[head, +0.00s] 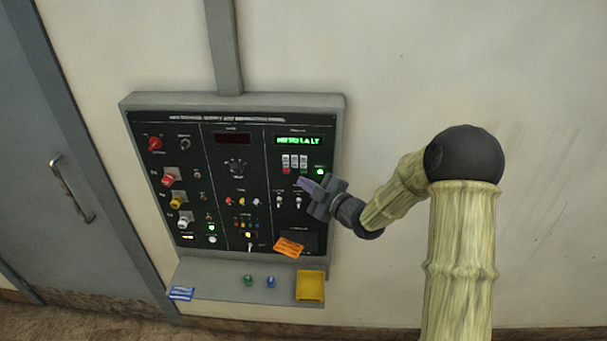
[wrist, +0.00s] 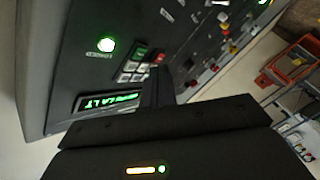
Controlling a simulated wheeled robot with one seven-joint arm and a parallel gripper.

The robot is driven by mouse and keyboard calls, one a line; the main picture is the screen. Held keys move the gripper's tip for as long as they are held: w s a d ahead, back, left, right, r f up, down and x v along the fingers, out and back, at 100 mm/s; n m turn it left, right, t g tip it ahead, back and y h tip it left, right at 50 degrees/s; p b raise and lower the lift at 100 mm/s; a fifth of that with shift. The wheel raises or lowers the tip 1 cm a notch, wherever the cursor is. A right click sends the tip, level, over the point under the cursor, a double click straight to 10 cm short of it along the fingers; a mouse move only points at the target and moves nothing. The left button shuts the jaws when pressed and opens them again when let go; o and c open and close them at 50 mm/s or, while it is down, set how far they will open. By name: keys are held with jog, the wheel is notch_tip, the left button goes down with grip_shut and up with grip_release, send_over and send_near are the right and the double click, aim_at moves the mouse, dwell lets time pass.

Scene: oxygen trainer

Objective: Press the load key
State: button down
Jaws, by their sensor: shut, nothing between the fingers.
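A small keypad of pale, green and red keys (head: 294,161) sits on the right section of the wall panel, just below a lit green display (head: 299,140). The labels are too small to read, so I cannot tell which one is the load key. The keypad also shows in the wrist view (wrist: 131,66), with a red key (wrist: 160,57) near the fingertips. My gripper (head: 304,182) is shut and empty, just below the keypad in the head view. In the wrist view its fingers (wrist: 157,78) point at the panel beside the keys. I cannot tell whether they touch it.
The panel (head: 341,125) holds knobs, switches and lamps. A round green lamp (head: 320,171) is lit right of the keypad. An orange tag (head: 289,247) hangs low on the panel. A shelf (head: 222,283) below carries a yellow tray (head: 310,286). A grey door (head: 75,130) stands left.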

jog(key=s+b, duration=0.1)
jog(key=s, duration=0.3)
jog(key=shift+a+b, duration=0.1)
jog(key=shift+b, duration=0.3)
jog(key=s+d+f+m+g+h+b, duration=0.1)
jog(key=s+d+f+m+g+h, duration=0.1)
jog(key=s+d+f+m+h, duration=0.25)
jog(key=s+d+f+m+g+h+b, duration=0.1)
jog(key=s+d+f+m+g+h, duration=0.1)
jog(key=s+d+m+h, duration=0.35)
jog(key=s+d+m+g, duration=0.2)
jog(key=s+m, duration=0.1)
jog(key=s, duration=0.2)
jog(key=s+d+f+m+g+h, duration=0.1)
jog(key=s+d+m+g, duration=0.1)
jog(key=s, duration=0.3)
jog(key=s+d+f+m+g+h+b, duration=0.1)
jog(key=s+d+m, duration=0.1)
jog(key=s, duration=0.3)
jog(key=shift+d+m+g, duration=0.35)
jog(key=shift+m+g, duration=0.05)
jog(key=shift+m, duration=0.4)
jog(key=shift+f, duration=0.1)
